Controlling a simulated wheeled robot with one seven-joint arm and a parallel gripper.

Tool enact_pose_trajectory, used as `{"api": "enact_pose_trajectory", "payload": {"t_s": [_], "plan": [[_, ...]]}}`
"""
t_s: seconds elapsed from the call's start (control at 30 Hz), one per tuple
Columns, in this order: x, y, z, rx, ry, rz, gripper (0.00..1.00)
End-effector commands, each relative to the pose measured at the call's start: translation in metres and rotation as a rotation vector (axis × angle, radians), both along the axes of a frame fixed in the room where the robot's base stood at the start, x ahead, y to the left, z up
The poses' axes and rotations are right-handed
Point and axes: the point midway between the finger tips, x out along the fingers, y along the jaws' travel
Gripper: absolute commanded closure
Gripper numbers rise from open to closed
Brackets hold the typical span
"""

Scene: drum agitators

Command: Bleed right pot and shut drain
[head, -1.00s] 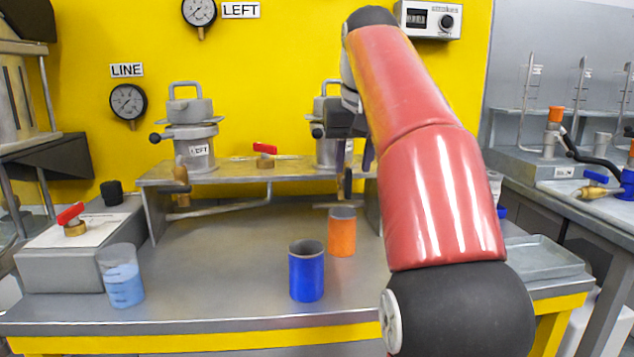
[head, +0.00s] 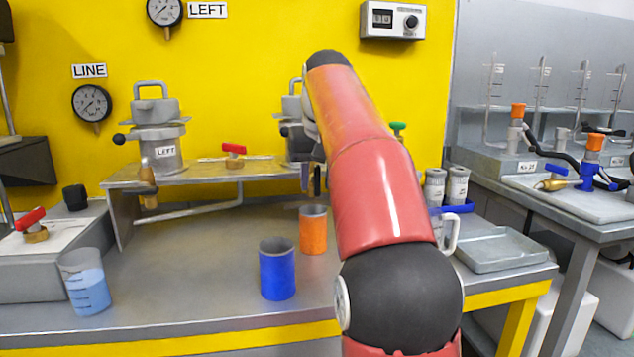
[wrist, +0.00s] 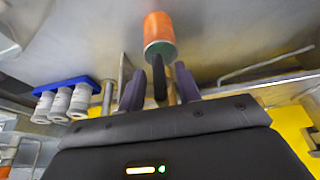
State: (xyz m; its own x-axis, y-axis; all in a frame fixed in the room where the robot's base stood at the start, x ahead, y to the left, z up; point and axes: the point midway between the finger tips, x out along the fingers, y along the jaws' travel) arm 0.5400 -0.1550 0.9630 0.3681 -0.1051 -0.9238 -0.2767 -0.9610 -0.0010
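The right pot (head: 296,146), a grey lidded vessel on the shelf, is partly hidden behind my red arm in the head view. Its drain area under the shelf is mostly covered by my arm and gripper. In the wrist view my gripper (wrist: 160,85) has its two dark fingers apart. A dark upright handle (wrist: 158,78) stands between them, with a visible gap on each side. A brass-coloured part shows just behind it. An orange cup (head: 313,230) stands on the bench below the right pot; it also shows beyond the fingers in the wrist view (wrist: 158,28).
The left pot (head: 158,140) stands on the same shelf (head: 200,176), with a red-handled valve (head: 234,150) between the pots. A blue cup (head: 277,270) and a beaker of blue liquid (head: 86,283) stand nearer the front. A tray (head: 500,250) and bottles (head: 457,187) are at the right.

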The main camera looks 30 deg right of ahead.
Motion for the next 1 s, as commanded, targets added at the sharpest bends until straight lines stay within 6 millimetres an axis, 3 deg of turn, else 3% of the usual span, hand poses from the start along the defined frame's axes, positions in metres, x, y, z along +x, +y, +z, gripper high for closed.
{"api": "enact_pose_trajectory", "payload": {"t_s": [0.3,0.57,1.0], "plan": [[0.0009,-0.0003,-0.0023,0.000,0.000,0.000,0.68],[0.0009,-0.0003,-0.0022,0.000,0.000,0.000,1.00],[0.0002,-0.0018,-0.0011,0.061,-0.016,-0.003,1.00]]}}
